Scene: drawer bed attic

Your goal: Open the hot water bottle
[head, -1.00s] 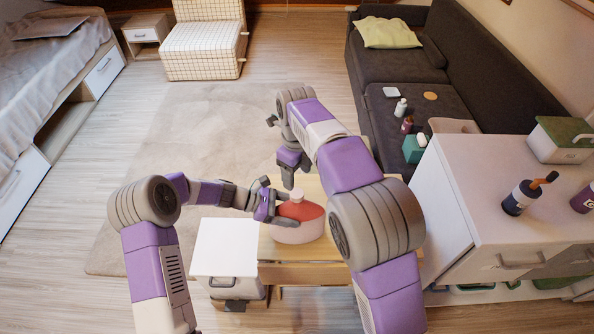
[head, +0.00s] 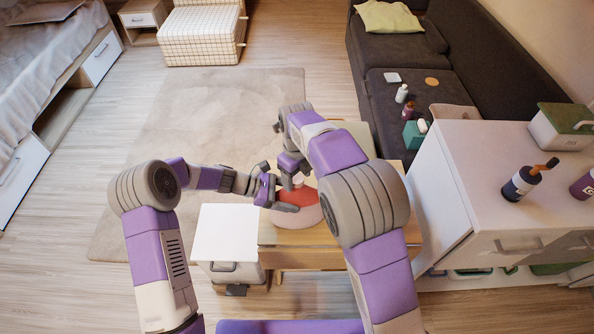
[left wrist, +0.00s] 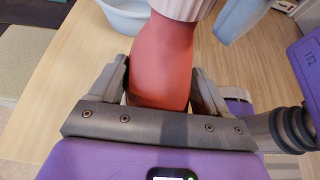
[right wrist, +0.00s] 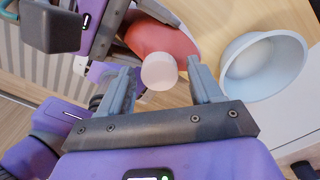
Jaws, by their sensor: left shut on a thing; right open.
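The hot water bottle (head: 306,199) has a red body and a pale pinkish-white cap (right wrist: 159,71); it is over the small wooden table (head: 285,259). My left gripper (head: 278,198) is shut on the red body; the left wrist view shows the body (left wrist: 160,62) between its two fingers, with the cap (left wrist: 182,7) beyond. My right gripper (right wrist: 163,92) is open, its fingers on either side of the cap, with a visible gap at least on the right. In the head view the right gripper (head: 297,174) is just above the bottle, partly hidden by my right arm.
A light blue bowl (right wrist: 232,78) stands on the table beside the bottle; it also shows in the left wrist view (left wrist: 118,24). A white cabinet (head: 222,235) is left of the table. A white dresser (head: 450,170) with bottles on top is at the right, and a dark sofa (head: 385,60) is behind.

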